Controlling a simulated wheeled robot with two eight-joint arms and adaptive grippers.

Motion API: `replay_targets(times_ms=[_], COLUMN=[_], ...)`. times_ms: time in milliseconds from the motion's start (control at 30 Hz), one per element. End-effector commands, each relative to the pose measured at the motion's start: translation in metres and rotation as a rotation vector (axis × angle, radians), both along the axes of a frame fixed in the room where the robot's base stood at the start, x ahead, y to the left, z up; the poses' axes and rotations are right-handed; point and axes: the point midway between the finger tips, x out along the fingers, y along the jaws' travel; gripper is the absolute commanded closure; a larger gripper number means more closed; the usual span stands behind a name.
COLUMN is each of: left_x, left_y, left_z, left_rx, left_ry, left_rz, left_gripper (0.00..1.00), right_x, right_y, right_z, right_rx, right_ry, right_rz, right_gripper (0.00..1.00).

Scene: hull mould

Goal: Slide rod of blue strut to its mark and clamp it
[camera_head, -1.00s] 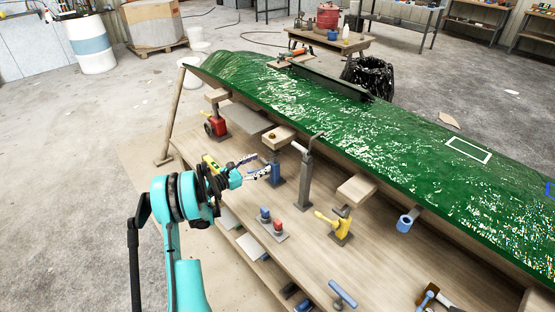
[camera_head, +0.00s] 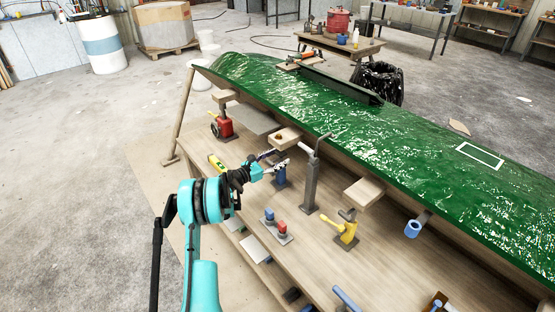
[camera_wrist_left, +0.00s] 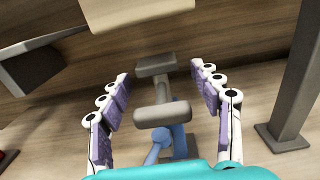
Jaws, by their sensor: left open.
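The blue strut (camera_head: 280,181) stands on the wooden bench under the green hull, partly hidden behind my left gripper (camera_head: 274,163). In the left wrist view its blue body (camera_wrist_left: 181,147) is at the lower middle, with a grey rod and two grey crosspieces (camera_wrist_left: 160,112) above it. My left gripper (camera_wrist_left: 160,76) is open, its purple-padded fingers on either side of the crosspieces with visible gaps. I see no mark on the rod. A wooden pad (camera_head: 285,138) is above the strut, by the hull edge. My right gripper is out of view.
A tall grey post (camera_head: 312,182) stands close right of the blue strut. A red strut (camera_head: 224,125) is at the left and a yellow strut (camera_head: 346,231) at the right. A plate with blue and red knobs (camera_head: 283,239) lies nearer on the bench.

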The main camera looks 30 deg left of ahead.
Motion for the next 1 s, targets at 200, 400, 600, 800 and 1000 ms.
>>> replay_targets(times_ms=[200,400,600,800,1000], left_x=[0.0,0.0,0.0,0.0,0.001], left_y=[0.0,0.0,0.0,0.0,0.001], left_z=[0.0,0.001,0.028,0.046,0.046], left_rx=[0.0,0.0,0.0,-0.001,-0.003], left_ry=[0.0,0.0,0.0,-0.001,-0.003], left_rz=[0.0,-0.001,-0.001,0.0,0.001], left_gripper=[0.78,1.0,1.0,1.0,1.0], right_x=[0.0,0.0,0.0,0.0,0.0], right_y=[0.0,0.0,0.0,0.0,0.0], right_z=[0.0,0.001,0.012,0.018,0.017], right_rx=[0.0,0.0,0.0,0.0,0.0], right_ry=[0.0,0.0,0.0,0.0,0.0], right_rz=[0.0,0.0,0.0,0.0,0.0], right_gripper=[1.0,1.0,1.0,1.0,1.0])
